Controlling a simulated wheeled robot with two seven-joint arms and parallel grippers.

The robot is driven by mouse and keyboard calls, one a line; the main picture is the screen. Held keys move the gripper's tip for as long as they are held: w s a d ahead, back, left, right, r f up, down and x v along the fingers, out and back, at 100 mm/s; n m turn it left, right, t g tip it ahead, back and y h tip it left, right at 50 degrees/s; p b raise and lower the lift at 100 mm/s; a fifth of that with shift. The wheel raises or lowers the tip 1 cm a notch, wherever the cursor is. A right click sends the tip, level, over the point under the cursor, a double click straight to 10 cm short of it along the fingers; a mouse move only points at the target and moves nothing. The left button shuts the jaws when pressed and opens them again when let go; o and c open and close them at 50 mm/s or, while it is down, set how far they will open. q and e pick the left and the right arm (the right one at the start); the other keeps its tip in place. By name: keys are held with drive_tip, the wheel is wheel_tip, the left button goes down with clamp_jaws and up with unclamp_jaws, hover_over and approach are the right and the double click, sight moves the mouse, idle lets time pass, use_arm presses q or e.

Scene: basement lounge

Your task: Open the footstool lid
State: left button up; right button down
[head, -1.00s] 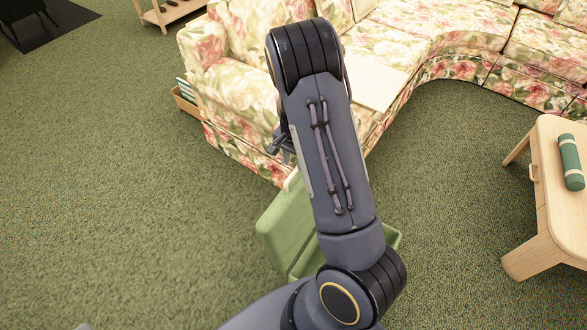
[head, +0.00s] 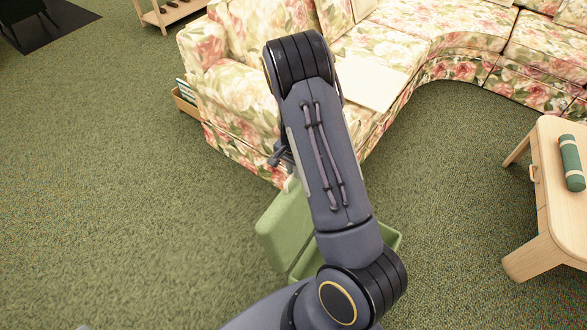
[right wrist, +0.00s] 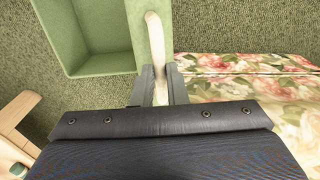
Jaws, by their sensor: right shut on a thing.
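The green footstool stands on the carpet, partly hidden behind my right arm in the head view. Its lid (head: 284,224) is raised and tilted at the left, and part of its box (head: 304,265) shows below. The right wrist view looks into the open, hollow box (right wrist: 92,66). A pale curved handle (right wrist: 155,38) runs along the lid's edge there. My right gripper (right wrist: 160,75) is shut on this handle. In the head view the right gripper is mostly hidden behind my forearm. My left gripper is not in view.
A floral sofa (head: 240,95) stands close behind the footstool, with a pale flat board (head: 372,82) on its seat. A light wood table (head: 560,205) with a green roll (head: 571,163) stands at the right. The carpet at the left is clear.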

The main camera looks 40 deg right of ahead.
drive_tip(key=s+d+r, duration=0.1)
drive_tip(key=s+d, duration=0.1)
drive_tip(key=s, duration=0.5)
drive_tip(key=shift+d, duration=0.3)
drive_tip(key=c, duration=1.5)
unclamp_jaws()
drive_tip(key=shift+o, duration=0.2)
wheel_tip(320, 180, up, 8)
drive_tip(key=p, duration=0.1)
drive_tip(key=shift+f, duration=0.1)
